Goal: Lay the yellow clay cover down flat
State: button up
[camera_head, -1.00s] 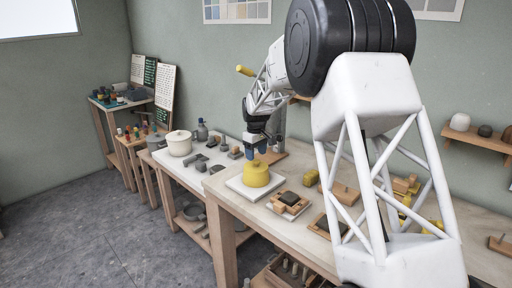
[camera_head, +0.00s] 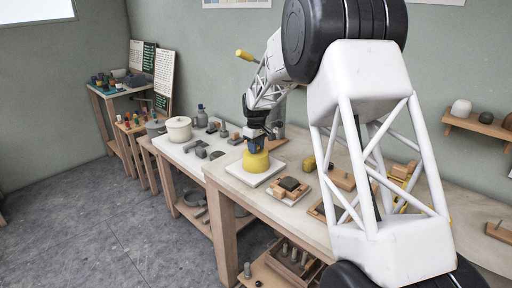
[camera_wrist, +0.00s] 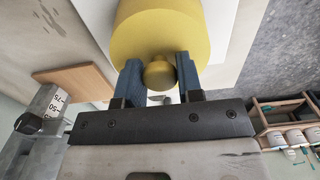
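The yellow clay cover (camera_head: 256,161) sits low on a white slab (camera_head: 244,175) at the near end of the left part of the bench in the head view. In the wrist view it is a broad yellow round (camera_wrist: 160,35) with a ball-like knob (camera_wrist: 159,75) standing out towards me. My gripper (camera_head: 256,145) is right over it, pointing down. In the wrist view the blue fingers of my gripper (camera_wrist: 160,80) stand on both sides of the knob and appear to touch it. The cover's underside is hidden.
A cream pot (camera_head: 178,129) stands on the bench further left, with grey tools beside it. A wooden block with a dark top (camera_head: 289,187) lies just right of the slab. A brown board (camera_wrist: 75,82) lies beside the slab in the wrist view.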

jog(key=c, duration=0.4)
jog(key=shift+r, duration=1.65)
dwell(0.5)
jog(key=shift+r, duration=2.35)
jog(key=w+d+f+m, duration=0.1)
jog(key=w+d+m, duration=0.2)
jog(key=d, duration=0.7)
jog(key=w+d+m, duration=0.4)
jog(key=w+d, duration=0.2)
jog(key=d, duration=0.4)
jog(key=w+d+f+m, duration=0.1)
jog(key=w+d+m, duration=0.2)
jog(key=d, duration=0.6)
jog(key=shift+w+d+f+m, duration=0.15)
jog(key=shift+w+d, duration=0.05)
jog(key=shift+w, duration=0.35)
jog(key=shift+w+d+f+m, duration=0.15)
jog(key=shift+w+d, duration=0.05)
jog(key=shift+w, duration=0.35)
